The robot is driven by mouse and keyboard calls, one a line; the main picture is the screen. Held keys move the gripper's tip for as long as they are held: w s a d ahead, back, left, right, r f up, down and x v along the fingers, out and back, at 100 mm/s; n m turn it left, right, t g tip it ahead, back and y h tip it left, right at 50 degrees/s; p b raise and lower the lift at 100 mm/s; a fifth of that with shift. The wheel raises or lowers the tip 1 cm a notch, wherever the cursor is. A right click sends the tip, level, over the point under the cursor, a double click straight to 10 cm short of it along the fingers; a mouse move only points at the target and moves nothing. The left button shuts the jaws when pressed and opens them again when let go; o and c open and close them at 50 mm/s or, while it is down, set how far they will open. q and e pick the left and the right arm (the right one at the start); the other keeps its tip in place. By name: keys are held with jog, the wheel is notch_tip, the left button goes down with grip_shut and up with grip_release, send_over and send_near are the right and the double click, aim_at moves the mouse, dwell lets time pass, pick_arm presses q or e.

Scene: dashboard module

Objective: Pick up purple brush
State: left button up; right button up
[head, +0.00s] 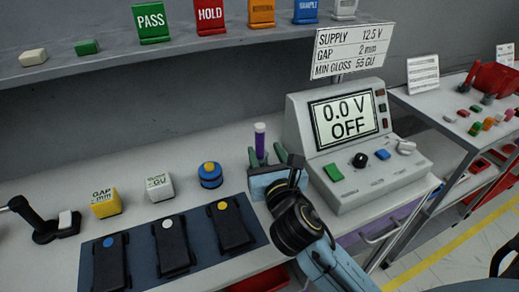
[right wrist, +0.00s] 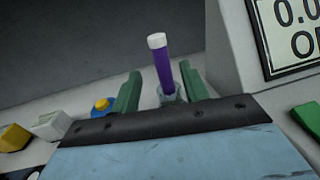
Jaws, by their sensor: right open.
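The purple brush (head: 260,143) stands upright on the bench, left of the power supply box, with a pale cap on top. In the right wrist view the brush (right wrist: 163,68) rises from a small grey-green holder (right wrist: 172,97). My right gripper (head: 267,155) is open, with its green fingers one on each side of the brush. In the right wrist view the left finger and right finger stand apart from the purple shaft, with a gap on both sides. The brush's lower end is hidden by the holder and the gripper body. My left gripper is not in view.
The power supply box (head: 345,188) with its "0.0 V OFF" screen stands close on the right. A blue mat (head: 143,252) with several black modules lies in front left. A blue cylinder with a yellow top (head: 210,175) and white and yellow blocks stand left. A shelf (head: 120,62) runs above.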

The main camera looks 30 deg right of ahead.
aim_at(261, 139)
jog(key=x, duration=0.6)
jog(key=shift+w+d+r+b, duration=0.15)
jog(key=shift+w+b, duration=0.05)
jog(key=shift+b, duration=0.2)
grip_shut()
